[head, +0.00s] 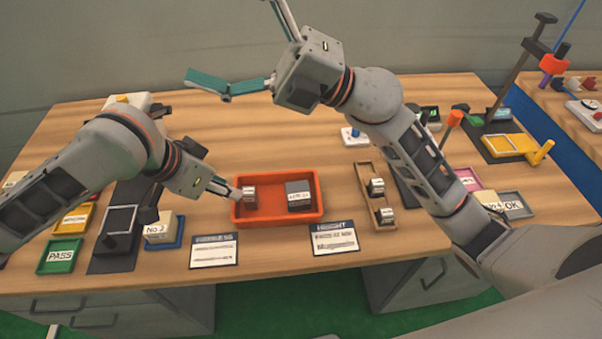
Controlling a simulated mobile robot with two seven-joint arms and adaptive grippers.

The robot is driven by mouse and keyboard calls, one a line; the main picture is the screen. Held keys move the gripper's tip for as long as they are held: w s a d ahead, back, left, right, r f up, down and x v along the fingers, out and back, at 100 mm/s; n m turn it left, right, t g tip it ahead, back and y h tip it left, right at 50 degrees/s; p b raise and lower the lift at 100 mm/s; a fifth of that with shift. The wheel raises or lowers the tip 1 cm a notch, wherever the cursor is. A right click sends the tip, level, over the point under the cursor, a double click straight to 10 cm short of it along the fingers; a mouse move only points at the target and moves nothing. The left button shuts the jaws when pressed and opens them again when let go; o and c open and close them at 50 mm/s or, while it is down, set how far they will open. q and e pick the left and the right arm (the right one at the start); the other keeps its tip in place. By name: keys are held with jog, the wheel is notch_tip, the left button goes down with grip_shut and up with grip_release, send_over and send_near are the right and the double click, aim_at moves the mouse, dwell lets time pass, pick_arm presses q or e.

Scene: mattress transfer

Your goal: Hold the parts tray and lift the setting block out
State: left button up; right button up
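The orange-red parts tray (271,217) stands on the wooden table near its front middle. Inside it are a small dark block with a pale label (249,193) at the left and a larger dark grey labelled block (299,194) at the right. I cannot read which one is the setting block. My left gripper (236,194) is at the tray's left wall, its fingers close together there; whether they grip the rim is too small to tell. My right gripper (240,45) is raised beyond the table's back edge, its teal fingers spread wide and empty.
A wooden rack (366,190) with small blocks stands right of the tray. Two printed cards (214,252) (335,238) lie in front. A green PASS tray (61,255) and a No.2 block (158,229) are at left. A yellow fixture (509,145) stands at right.

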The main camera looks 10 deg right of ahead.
jog(key=w+d+r+n+t+h, duration=0.1)
jog(key=w+d+r+t, duration=0.5)
jog(key=r, duration=0.5)
jog(key=w+d+r+n+t+h, duration=0.15)
jog(key=w+d+r, duration=0.25)
jog(key=w+r, duration=0.55)
jog(key=a+f+n+g+h, duration=0.3)
jog(key=a+f+n+h, duration=0.15)
jog(key=f, duration=0.75)
jog(key=a+f+n+g+h, duration=0.25)
jog(key=a+f+h, duration=0.2)
jog(key=f, duration=0.85)
jog(key=s+d+f+n+g+h, duration=0.15)
jog(key=d+f+h, duration=0.4)
jog(key=f, duration=0.55)
jog(key=s+d+f+n+g+h, duration=0.15)
jog(key=d+f+h, duration=0.25)
jog(key=d+f, duration=0.5)
jog(key=n+g+h, duration=0.2)
jog(key=n, duration=0.1)
send_over(301, 190)
notch_tip(301, 190, down, 10)
jog(key=shift+w+r, duration=0.1)
jog(key=shift+w, duration=0.05)
notch_tip(301, 190, down, 7)
jog(key=shift+f, duration=0.5)
